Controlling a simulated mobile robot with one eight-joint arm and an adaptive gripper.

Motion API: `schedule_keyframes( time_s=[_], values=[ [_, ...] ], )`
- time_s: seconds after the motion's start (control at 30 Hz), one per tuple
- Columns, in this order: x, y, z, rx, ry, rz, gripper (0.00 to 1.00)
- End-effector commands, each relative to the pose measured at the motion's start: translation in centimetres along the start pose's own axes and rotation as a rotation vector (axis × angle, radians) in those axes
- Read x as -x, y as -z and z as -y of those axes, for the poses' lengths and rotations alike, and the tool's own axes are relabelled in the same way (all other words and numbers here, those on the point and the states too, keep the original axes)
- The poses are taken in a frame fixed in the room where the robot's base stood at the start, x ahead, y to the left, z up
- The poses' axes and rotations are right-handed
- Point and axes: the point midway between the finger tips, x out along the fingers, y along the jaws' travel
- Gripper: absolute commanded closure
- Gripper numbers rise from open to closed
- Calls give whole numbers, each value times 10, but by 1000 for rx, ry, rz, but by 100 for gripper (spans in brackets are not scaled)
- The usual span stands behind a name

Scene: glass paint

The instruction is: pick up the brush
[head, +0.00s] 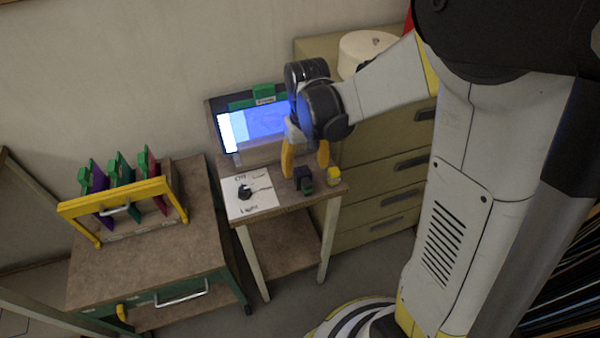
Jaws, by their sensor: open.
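My gripper (305,168) is open, with its two yellow fingers pointing down over the right part of a small table (282,202). A small dark item with a green part (305,183) stands on the table just below and between the fingertips. A small yellow item (333,176) stands to its right, close to the right finger. Both are too small to tell which is the brush, or whether the brush is either of them. Nothing clearly shows held in the fingers.
A white switch panel (264,201) marked "Light" lies on the table's left side. A lit blue screen (262,123) stands behind. A beige drawer cabinet (385,165) is on the right. A brown cart (190,250) with a yellow-framed rack (160,187) of coloured panels is at left.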

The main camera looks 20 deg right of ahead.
Motion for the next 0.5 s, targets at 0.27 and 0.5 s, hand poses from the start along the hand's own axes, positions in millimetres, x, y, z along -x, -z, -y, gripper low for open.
schedule_keyframes(
  time_s=[0.27, 0.5],
  values=[
    [-23, 2, 0, 0, 0, -1, 35],
    [-61, 8, 0, 0, 0, -1, 35]
  ],
)
